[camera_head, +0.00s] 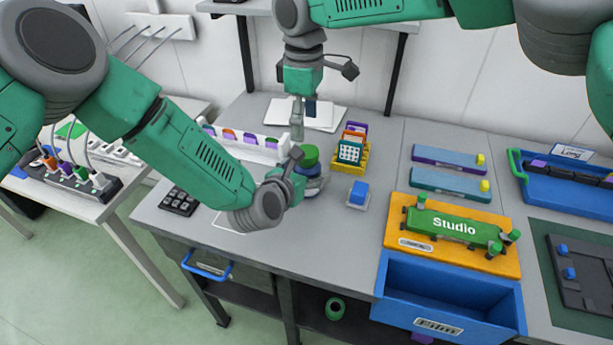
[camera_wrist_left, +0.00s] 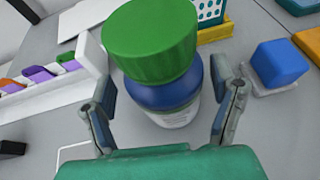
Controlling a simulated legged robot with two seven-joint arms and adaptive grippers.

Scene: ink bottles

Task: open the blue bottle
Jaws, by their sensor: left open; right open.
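The blue bottle (camera_wrist_left: 165,94) stands upright on the desk, with a wide green cap (camera_wrist_left: 150,42) on top and a white label low on its side. In the head view the green cap (camera_head: 309,155) shows, and the blue body (camera_head: 306,174) is partly hidden by my left gripper (camera_head: 301,178). My left gripper is open; in the left wrist view its fingers (camera_wrist_left: 164,112) stand on either side of the bottle, with gaps visible. My right gripper (camera_head: 299,132) points down, open, above and slightly left of the cap; I see no contact with it.
A blue block (camera_head: 359,190) on a small base lies right of the bottle. A yellow holder (camera_head: 364,163) with cards stands behind it, and a white rack (camera_head: 248,147) stands behind left. A black keypad (camera_head: 180,201) lies left. An orange Studio board (camera_head: 400,232) is farther right.

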